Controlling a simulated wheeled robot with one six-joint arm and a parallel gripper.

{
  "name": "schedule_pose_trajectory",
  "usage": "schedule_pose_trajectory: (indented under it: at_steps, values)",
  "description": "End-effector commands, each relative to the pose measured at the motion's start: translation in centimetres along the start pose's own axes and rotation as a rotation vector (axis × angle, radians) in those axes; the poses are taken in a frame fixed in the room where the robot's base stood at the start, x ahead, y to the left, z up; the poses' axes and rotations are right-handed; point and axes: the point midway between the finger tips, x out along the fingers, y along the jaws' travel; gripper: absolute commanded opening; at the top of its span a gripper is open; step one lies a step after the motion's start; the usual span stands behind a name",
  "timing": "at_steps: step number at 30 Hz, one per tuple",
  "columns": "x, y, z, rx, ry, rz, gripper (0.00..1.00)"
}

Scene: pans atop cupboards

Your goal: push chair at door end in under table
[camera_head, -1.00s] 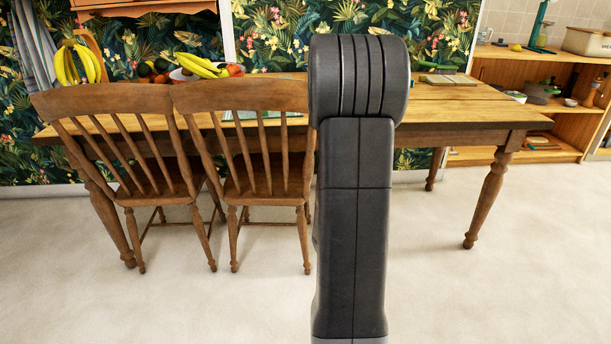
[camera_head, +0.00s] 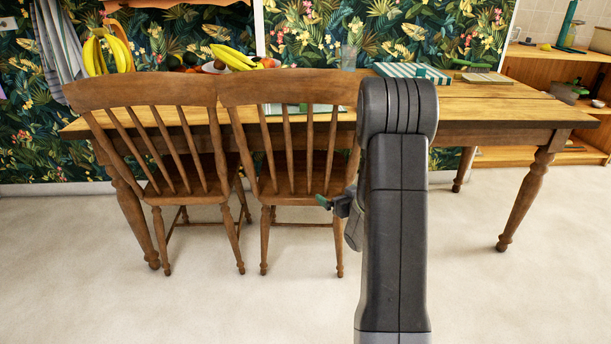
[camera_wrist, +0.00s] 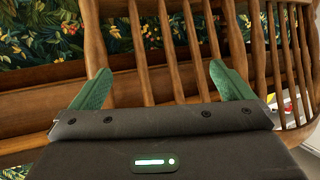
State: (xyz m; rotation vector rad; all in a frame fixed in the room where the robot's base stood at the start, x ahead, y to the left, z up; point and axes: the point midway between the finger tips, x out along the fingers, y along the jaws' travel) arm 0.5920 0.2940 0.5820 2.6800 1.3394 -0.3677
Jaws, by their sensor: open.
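Two wooden spindle-back chairs stand side by side at the near long side of the wooden table (camera_head: 480,108). The left chair (camera_head: 140,95) and the right chair (camera_head: 290,86) have their backs toward me and their seats partly beneath the tabletop. Which one is at the door end cannot be told, as no door shows. My gripper (camera_head: 324,201) is mostly hidden behind my arm, by the right chair's right side. In the wrist view my gripper (camera_wrist: 157,85) has its green fingers spread and empty, facing the spindles of a chair back (camera_wrist: 190,50); contact cannot be told.
Bananas (camera_head: 234,57) and a fruit bowl are on the table's far side, with a striped box (camera_head: 412,72) farther right. A wooden shelf (camera_head: 540,72) stands at the back right. The pale floor (camera_head: 200,310) in front is clear.

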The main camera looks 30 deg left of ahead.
Motion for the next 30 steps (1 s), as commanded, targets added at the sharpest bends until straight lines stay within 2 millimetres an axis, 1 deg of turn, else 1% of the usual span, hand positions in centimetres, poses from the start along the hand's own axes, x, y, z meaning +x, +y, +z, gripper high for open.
schedule_pose_trajectory:
  at_steps: [1, 3, 8, 26, 29, 30]
  values:
    - [0.6, -0.1, 0.0, 0.0, 0.0, -0.001, 1.0]
    - [1.1, -0.1, -0.1, 0.0, 0.001, -0.001, 1.0]
    - [1.4, 0.0, 0.0, 0.001, 0.0, 0.0, 1.0]
    - [1.3, 0.0, 0.0, 0.001, 0.0, 0.001, 1.0]
    - [0.7, 0.0, -0.1, 0.001, 0.001, 0.001, 1.0]
    - [0.3, 0.1, -0.1, 0.001, 0.0, 0.002, 1.0]
